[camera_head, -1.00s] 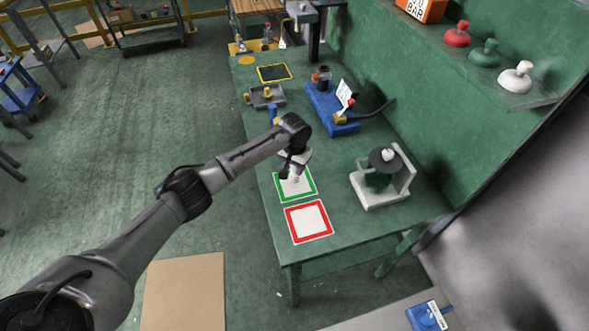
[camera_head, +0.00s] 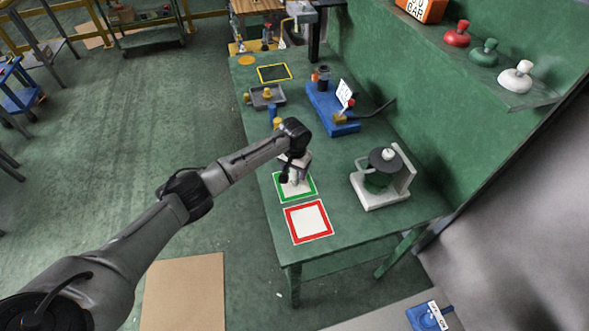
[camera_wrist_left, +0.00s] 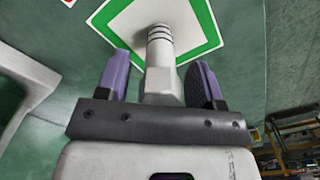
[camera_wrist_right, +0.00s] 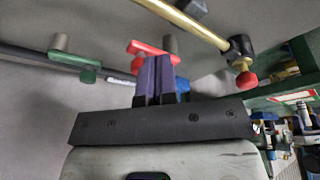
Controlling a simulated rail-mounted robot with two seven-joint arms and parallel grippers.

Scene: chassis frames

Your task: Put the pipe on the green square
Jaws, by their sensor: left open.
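The pipe (camera_wrist_left: 160,50) is light grey with ridged rings at its far end and a wider hex part nearer me. In the left wrist view it stands between the fingers of my left gripper (camera_wrist_left: 159,78), which is open with a gap on each side. The pipe's ringed end is over the white middle of the green square (camera_wrist_left: 213,30) and seems to touch it. In the head view my left gripper (camera_head: 292,172) is over the green square (camera_head: 312,194) and partly hides the pipe. My right gripper (camera_wrist_right: 155,78) has its purple fingers together, with nothing visible between them.
The red square (camera_head: 291,229) lies just in front of the green one. A grey-white stand with a dark disc (camera_head: 400,185) is to the right. A blue fixture (camera_head: 325,112), a grey tray (camera_head: 274,100) and a yellow-edged square (camera_head: 288,70) are farther back.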

